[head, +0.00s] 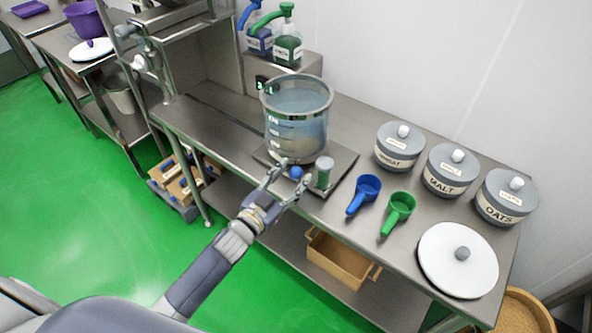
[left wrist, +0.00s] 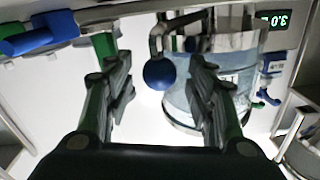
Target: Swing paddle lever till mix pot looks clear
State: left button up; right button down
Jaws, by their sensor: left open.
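The mix pot (head: 296,128) is a clear vessel with a metal rim, standing on a plate on the steel bench. The liquid in it looks cloudy pale blue. The paddle lever's blue ball knob (head: 296,173) is at the pot's near side. It also shows in the left wrist view (left wrist: 159,74), on a bent metal rod. My left gripper (head: 294,178) is open, with its fingers to either side of the knob in the picture. I cannot tell whether they touch it. My right gripper is not in view.
A small grey-green cylinder (head: 324,171) stands close to my gripper's right finger. A blue scoop (head: 367,186), a green scoop (head: 400,206), several lidded canisters (head: 452,165) and a white lid (head: 450,268) occupy the bench's right. Pump bottles (head: 287,48) stand behind the pot.

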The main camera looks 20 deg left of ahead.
pick_arm(q)
jog(key=shift+x, duration=0.85)
jog(key=shift+w+d, duration=0.1)
jog(key=shift+w, duration=0.1)
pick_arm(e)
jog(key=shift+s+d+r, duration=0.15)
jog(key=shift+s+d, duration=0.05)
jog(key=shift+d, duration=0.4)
pick_arm(q)
grip_shut()
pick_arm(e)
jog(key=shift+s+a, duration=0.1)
